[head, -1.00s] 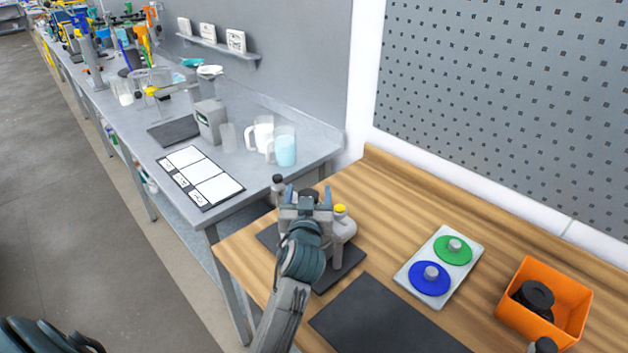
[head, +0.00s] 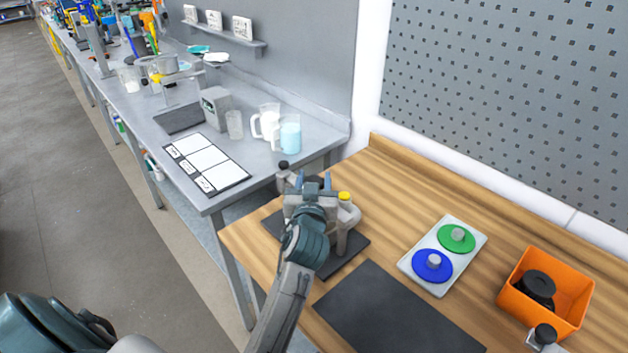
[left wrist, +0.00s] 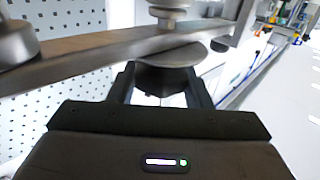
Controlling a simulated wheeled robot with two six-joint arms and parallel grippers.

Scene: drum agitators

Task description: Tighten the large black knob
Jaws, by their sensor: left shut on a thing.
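My left gripper (head: 313,182) is over a grey metal drum agitator device (head: 348,218) on a dark mat, at the left end of the wooden table in the head view. It is shut on the large black knob (left wrist: 162,80). In the left wrist view the knob sits between the two dark fingers, just under a round metal plate (left wrist: 170,55) and a grey bar. In the head view the gripper and wrist mostly hide the knob. A smaller black knob (head: 283,165) and a yellow cap (head: 345,196) show on either side of the gripper. My right gripper is out of view.
A dark mat (head: 395,310) lies on the table. A white tray (head: 437,288) holds green and blue discs. An orange bin (head: 560,320) holds black parts, with a small black-topped item (head: 542,336) beside it. A grey bench (head: 210,190) stands behind left.

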